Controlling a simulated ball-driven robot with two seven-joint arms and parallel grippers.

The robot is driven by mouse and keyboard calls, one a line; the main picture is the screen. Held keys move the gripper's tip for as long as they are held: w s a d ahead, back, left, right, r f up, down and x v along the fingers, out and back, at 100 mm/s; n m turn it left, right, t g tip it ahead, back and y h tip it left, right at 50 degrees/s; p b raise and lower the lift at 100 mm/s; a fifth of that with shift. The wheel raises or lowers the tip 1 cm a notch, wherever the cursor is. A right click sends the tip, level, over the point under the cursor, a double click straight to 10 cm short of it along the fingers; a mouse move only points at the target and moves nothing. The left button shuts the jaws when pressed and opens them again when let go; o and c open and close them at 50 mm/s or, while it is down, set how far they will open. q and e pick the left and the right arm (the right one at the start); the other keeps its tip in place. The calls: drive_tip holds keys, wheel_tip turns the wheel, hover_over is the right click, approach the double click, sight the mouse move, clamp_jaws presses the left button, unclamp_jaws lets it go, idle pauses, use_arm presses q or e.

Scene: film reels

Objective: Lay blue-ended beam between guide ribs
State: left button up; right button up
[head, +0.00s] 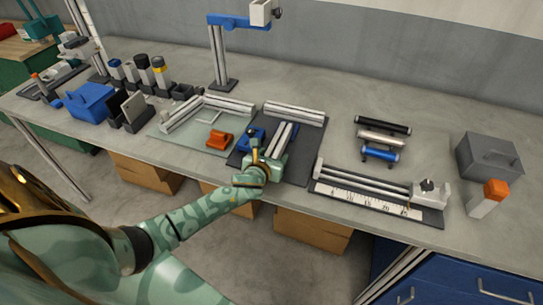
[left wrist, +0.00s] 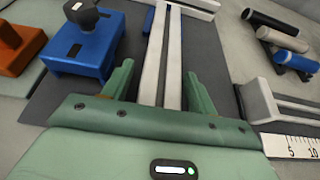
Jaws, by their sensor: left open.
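My left gripper (head: 268,163) is over the front of a dark mat, its jaws apart. In the left wrist view its green fingers (left wrist: 160,80) stand on either side of two parallel pale bars (left wrist: 153,55), with a dark gap between the bars. I cannot tell whether the fingers touch them. The bars also show in the head view (head: 283,137); my gripper hides their near ends. I cannot tell which piece is the blue-ended beam. My right gripper is not in view.
A blue clamp block (left wrist: 85,48) stands left of the bars, with an orange block (head: 219,139) beyond it. A railed fixture with a ruler (head: 365,200) stands at the right front.

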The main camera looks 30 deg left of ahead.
use_arm(q)
drive_tip(key=shift+s+r, duration=0.15)
drive_tip(key=shift+r, duration=0.05)
drive_tip(key=p+v, duration=0.3)
drive_tip(key=v, duration=0.8)
drive_tip(key=shift+s+d+r+p, duration=0.1)
drive_tip(key=shift+s+d+p, duration=0.05)
drive_tip(key=shift+s+p, duration=0.25)
drive_tip(key=s+d+f+n+g+h, duration=0.1)
drive_tip(key=d+f+n+h, duration=0.2)
drive_tip(key=n, duration=0.5)
drive_tip(key=s+d+f+n+h, duration=0.1)
drive_tip(key=s+d+f+n, duration=0.1)
drive_tip(key=d+n, duration=0.45)
drive_tip(key=s+a+f+n+g, duration=0.1)
drive_tip(key=s+f+n+g, duration=0.1)
drive_tip(key=s+f+n, duration=0.5)
drive_tip(key=s+a+f+g, duration=0.25)
drive_tip(key=s+f, duration=0.25)
drive_tip(key=f, duration=0.7)
drive_tip(key=s+f+n+g, duration=0.3)
drive_tip(key=s+f, duration=0.3)
drive_tip(key=s, duration=0.7)
drive_tip(key=s+f+n+g+y, duration=0.1)
drive_tip(key=s+f+n+g, duration=0.2)
drive_tip(key=s, duration=1)
wheel_tip(320, 180, down, 3)
drive_tip(key=shift+s+f+n, duration=0.15)
drive_tip(key=shift+s+n, duration=0.25)
drive_tip(key=shift+n, duration=0.75)
